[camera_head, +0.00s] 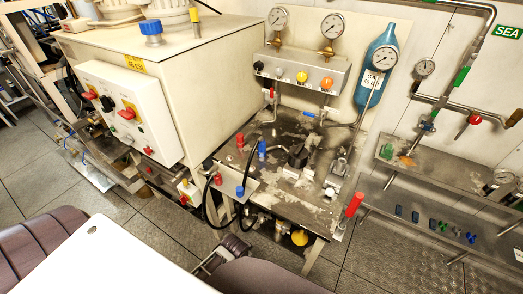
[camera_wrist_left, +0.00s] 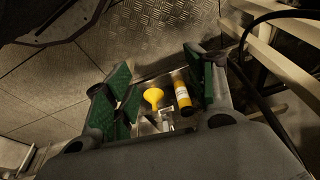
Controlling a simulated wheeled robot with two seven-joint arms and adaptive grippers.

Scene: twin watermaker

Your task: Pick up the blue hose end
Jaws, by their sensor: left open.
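Two blue fittings show by the black hose in the head view. One blue fitting (camera_head: 262,148) stands upright on the grey metal bench, and another blue fitting (camera_head: 240,191) is on the light bracket at the bench's left front. I cannot tell for sure which is the hose end. The black hose (camera_head: 207,205) loops down beside the bracket. In the left wrist view my left gripper (camera_wrist_left: 158,62) is open, its green-padded fingers wide apart and nothing held between them. No blue hose end shows there. My right gripper is in neither view.
The wrist view shows a tray with a yellow funnel (camera_wrist_left: 153,96) and a yellow bottle (camera_wrist_left: 183,97) beyond my fingers. A red-handled lever (camera_head: 354,205) rises at the bench's right corner. A white control box (camera_head: 128,110) stands left, and a blue cylinder (camera_head: 372,70) hangs behind.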

